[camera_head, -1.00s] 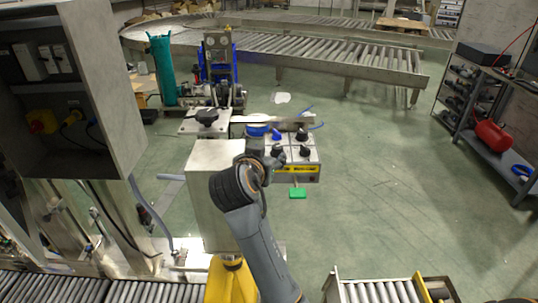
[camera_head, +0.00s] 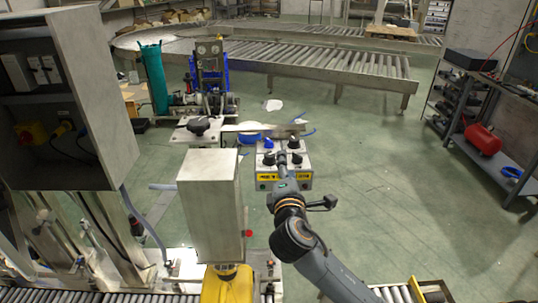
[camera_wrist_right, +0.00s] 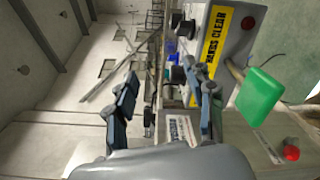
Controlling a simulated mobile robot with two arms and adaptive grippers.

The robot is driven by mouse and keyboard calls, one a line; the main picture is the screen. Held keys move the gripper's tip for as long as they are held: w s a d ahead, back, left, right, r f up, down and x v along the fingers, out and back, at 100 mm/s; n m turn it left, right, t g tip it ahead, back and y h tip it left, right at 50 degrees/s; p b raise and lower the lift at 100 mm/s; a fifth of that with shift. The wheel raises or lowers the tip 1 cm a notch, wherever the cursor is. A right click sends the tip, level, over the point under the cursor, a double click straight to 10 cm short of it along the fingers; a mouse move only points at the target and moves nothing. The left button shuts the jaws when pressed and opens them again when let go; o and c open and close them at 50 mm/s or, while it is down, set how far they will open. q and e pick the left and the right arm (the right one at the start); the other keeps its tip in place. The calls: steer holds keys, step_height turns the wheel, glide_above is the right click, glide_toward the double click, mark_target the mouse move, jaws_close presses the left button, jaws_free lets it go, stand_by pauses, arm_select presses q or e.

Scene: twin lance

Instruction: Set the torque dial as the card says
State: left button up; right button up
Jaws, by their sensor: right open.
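A grey control box (camera_head: 262,177) carries several black knobs (camera_head: 296,143) and a blue knob (camera_head: 268,143) on top. I cannot tell which is the torque dial. My right gripper (camera_head: 283,160) is at the box's front edge, among the front knobs. In the right wrist view my right gripper (camera_wrist_right: 163,98) has its fingers apart with nothing between them. A black knob (camera_wrist_right: 179,74) is just beyond the finger on the right. A white printed label (camera_wrist_right: 181,130) is partly behind that finger, its text unreadable; I cannot tell whether it is the card. My left gripper is not in view.
A yellow "HANDS CLEAR" strip (camera_wrist_right: 214,47) is on the box front, with a green block (camera_wrist_right: 261,96) beside it. A tall metal housing (camera_head: 208,210) stands left of my right arm. A flat metal bar (camera_head: 262,127) runs behind the knobs. Open floor lies to the right.

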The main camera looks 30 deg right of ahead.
mark_target(271, 158)
steer(key=n, duration=0.2)
steer(key=n+t+y, duration=0.1)
steer(key=n, duration=0.2)
steer(key=s+f+n+y, duration=0.1)
steer(key=n, duration=0.2)
steer(key=shift+s+a, duration=0.1)
steer(key=shift+a, duration=0.05)
steer(key=n+y, duration=0.1)
steer(key=n, duration=0.1)
steer(key=s+f+n, duration=0.1)
steer(key=n, duration=0.2)
steer(key=a+n+y, duration=0.1)
steer(key=n, duration=0.1)
steer(key=shift+s+f+n+t+y, duration=0.2)
steer(key=shift+n+t+y, duration=0.1)
steer(key=shift+n+t, duration=0.1)
steer(key=shift+a+f+n, duration=0.1)
steer(key=shift+a+n, duration=0.05)
steer(key=shift+n, duration=0.45)
steer(key=shift+y, duration=0.3)
steer(key=w+p, duration=0.1)
steer(key=w, duration=0.3)
steer(key=w+d+p, duration=0.1)
steer(key=w, duration=0.4)
steer(key=w+d+p, duration=0.1)
steer(key=w, duration=0.3)
steer(key=shift+w+d, duration=0.2)
steer(key=shift+w, duration=0.05)
steer(key=shift+c, duration=0.2)
jaws_close()
